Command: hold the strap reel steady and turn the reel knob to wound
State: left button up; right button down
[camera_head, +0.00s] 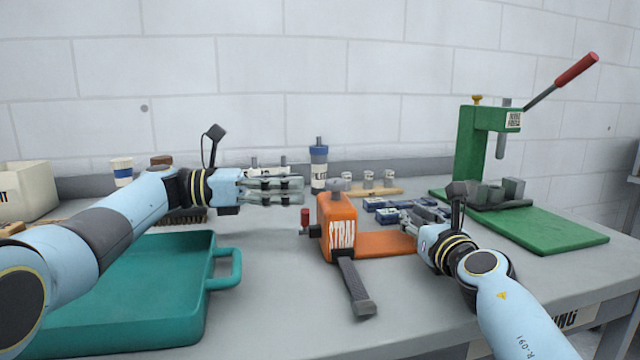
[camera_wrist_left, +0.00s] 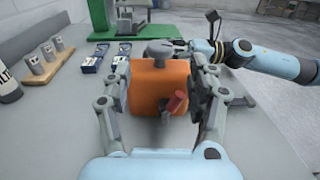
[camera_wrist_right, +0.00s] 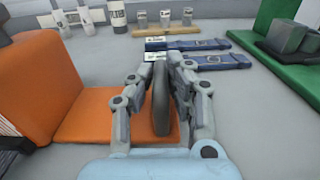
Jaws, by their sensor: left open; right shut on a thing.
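The orange strap reel (camera_head: 342,230) stands upright on the bench, with a flat orange base (camera_head: 385,243) reaching right. A grey round cap (camera_head: 340,185) sits on top, and a red-tipped crank knob (camera_head: 305,217) sticks out on its left side; the red tip also shows in the left wrist view (camera_wrist_left: 177,102). My left gripper (camera_head: 298,190) is open and empty, left of the reel and above the red knob, fingers pointing at the reel. My right gripper (camera_wrist_right: 157,68) is shut on a dark grey upright grip (camera_wrist_right: 160,98) at the base's right end.
A grey strap end (camera_head: 357,290) hangs forward from the reel. A teal tray (camera_head: 140,290) lies front left. Blue packs (camera_head: 383,208) lie behind the base. A green lever press (camera_head: 480,150) stands right. A bottle (camera_head: 318,168) and small cups (camera_head: 370,178) stand behind.

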pick_arm(q)
jog(key=shift+v, duration=1.8)
jog(key=shift+w, duration=0.1)
notch_tip(320, 180, up, 3)
jog(key=w+n+t, duration=0.2)
jog(key=n+t+y, duration=0.3)
jog(key=t, duration=0.2)
send_near(327, 184)
jog(key=r, duration=0.1)
jog(key=x, duration=0.8)
jog(key=f+x, duration=0.1)
jog(key=x, duration=0.3)
